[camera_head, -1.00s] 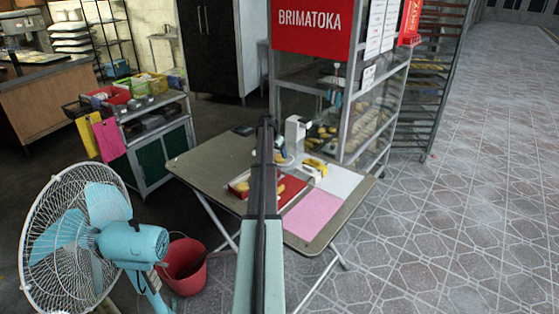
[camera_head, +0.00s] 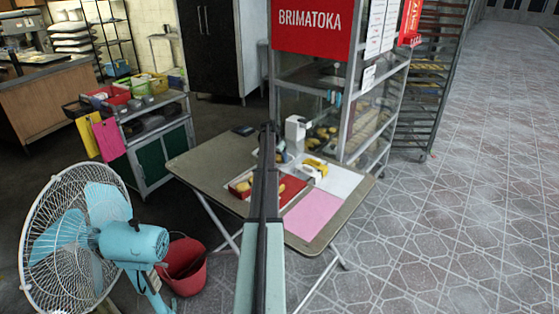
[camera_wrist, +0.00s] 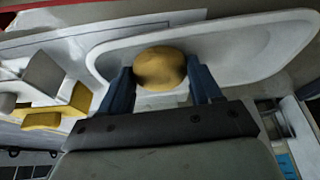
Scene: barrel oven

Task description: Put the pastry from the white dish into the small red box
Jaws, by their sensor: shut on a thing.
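In the wrist view, the two dark blue fingers of my gripper (camera_wrist: 162,88) are shut on a round golden-brown pastry (camera_wrist: 160,66). The white dish (camera_wrist: 255,50) shows behind the pastry and on both sides of it. I cannot tell whether the pastry still touches the dish. In the head view, my arm crosses the middle of the table and hides the held pastry and most of the gripper. A small red box (camera_head: 240,195) lies on the table, partly behind my arm, with yellowish pieces in it.
The folding table (camera_head: 205,160) also holds a pink sheet (camera_head: 313,216), a white sheet (camera_head: 340,181), a yellow-and-white object (camera_head: 315,167) and a white device (camera_head: 295,130). A glass display case (camera_head: 325,110) stands behind. A fan (camera_head: 80,235) and red bucket (camera_head: 184,268) stand front left.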

